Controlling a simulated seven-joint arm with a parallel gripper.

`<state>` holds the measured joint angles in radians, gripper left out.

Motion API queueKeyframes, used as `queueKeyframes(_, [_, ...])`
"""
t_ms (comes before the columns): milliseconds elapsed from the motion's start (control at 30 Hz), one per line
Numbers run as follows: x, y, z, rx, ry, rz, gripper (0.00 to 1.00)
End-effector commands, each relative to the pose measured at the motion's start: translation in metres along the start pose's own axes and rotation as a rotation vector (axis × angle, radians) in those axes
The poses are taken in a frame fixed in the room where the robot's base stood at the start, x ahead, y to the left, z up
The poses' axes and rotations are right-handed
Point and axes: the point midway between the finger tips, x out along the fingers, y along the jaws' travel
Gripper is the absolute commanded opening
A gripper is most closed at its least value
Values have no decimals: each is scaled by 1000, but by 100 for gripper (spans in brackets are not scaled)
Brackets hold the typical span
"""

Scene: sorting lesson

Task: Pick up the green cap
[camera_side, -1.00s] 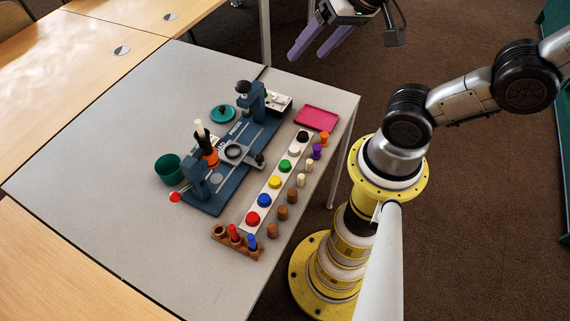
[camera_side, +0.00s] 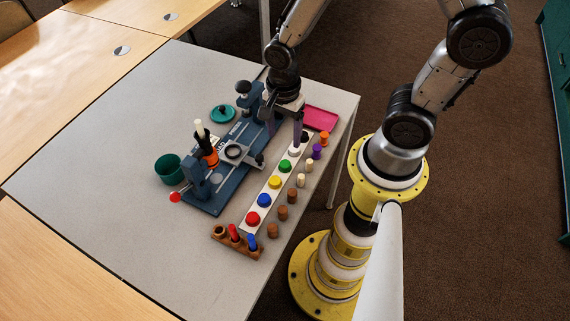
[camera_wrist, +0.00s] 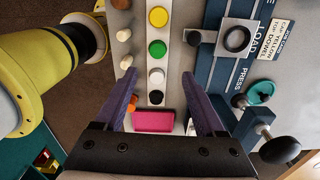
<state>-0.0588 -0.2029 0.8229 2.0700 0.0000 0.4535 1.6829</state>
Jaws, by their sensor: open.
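The green cap (camera_side: 285,166) sits on a white strip (camera_side: 262,204) in a row of coloured caps, between the yellow cap (camera_side: 275,182) and a white cap (camera_side: 294,151). In the wrist view the green cap (camera_wrist: 157,49) lies ahead of the fingertips, roughly in line with the gap between them. My gripper (camera_side: 284,142) is open and empty, pointing down over the far end of the strip. In the wrist view its two purple fingers (camera_wrist: 159,72) stand either side of the strip, near the white cap (camera_wrist: 156,76) and black cap (camera_wrist: 156,97).
A blue press fixture (camera_side: 210,192) stands left of the strip. Small pegs (camera_side: 293,195) stand along its right side. A pink tray (camera_side: 321,118) lies at the far end, a wooden rack (camera_side: 236,241) at the near end. A green cup (camera_side: 168,169) stands further left.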

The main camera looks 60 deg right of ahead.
Motion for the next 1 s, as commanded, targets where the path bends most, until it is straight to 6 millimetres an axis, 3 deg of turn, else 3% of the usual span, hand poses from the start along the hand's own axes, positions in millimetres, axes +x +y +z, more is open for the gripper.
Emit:
queueKeyframes(200, [37, 1, 0, -1, 0, 2, 72])
queueKeyframes(467, [54, 1, 1, -2, 0, 0, 72])
queueKeyframes(700, [88, 6, 4, -1, 0, 2, 72])
queueKeyframes(1000, [99, 5, 4, -1, 0, -2, 72])
